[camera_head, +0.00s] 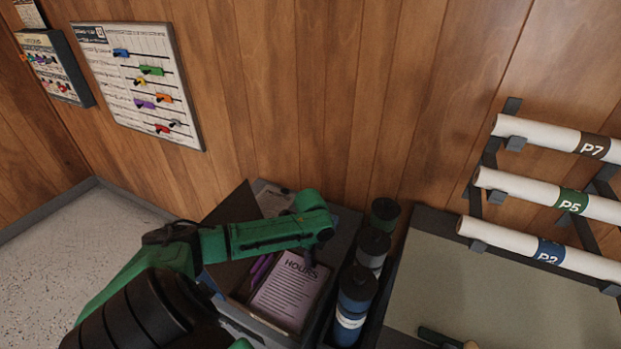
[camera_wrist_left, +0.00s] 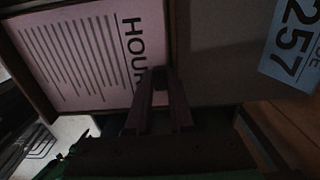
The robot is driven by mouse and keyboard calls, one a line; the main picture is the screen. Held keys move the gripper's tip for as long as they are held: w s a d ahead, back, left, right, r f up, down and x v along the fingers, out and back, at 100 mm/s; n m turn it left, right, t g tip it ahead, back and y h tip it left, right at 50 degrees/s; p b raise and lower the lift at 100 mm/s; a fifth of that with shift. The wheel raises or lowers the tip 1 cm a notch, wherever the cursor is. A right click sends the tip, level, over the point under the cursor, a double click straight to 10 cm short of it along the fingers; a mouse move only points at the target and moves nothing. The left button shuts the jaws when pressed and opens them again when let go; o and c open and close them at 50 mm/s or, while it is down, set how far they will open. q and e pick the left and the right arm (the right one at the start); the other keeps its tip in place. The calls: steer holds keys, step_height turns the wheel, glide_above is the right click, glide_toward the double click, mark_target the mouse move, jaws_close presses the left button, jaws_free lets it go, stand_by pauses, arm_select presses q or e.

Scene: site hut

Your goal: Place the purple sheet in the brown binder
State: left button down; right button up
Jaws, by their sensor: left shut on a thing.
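The purple sheet (camera_head: 284,299), pale lilac with the heading HOURS, lies within a brown edge on the dark stand near the bottom middle of the head view. It also fills the upper left of the left wrist view (camera_wrist_left: 75,60). My left gripper (camera_head: 311,262) is over the sheet's heading end, shut on the sheet by the heading; the fingers show in the wrist view (camera_wrist_left: 158,82). Brown edges, seemingly of the brown binder (camera_wrist_left: 25,68), run along two sides of the sheet. The arm hides part of the stand. My right gripper is not in view.
Several bottles (camera_head: 354,297) stand in a row just right of the sheet. A desk mat (camera_head: 480,290) lies farther right, below rolled plans (camera_head: 545,133) on a wall rack. A magnet board (camera_head: 140,83) hangs at left. The floor at left is clear.

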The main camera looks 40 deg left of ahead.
arm_select(q)
steer(key=shift+f, duration=0.45)
steer(key=shift+s+d, duration=0.15)
steer(key=c, duration=0.8)
jaws_free()
steer(key=shift+s, duration=0.2)
step_height(320, 180, up, 13)
steer(key=shift+w, duration=0.4)
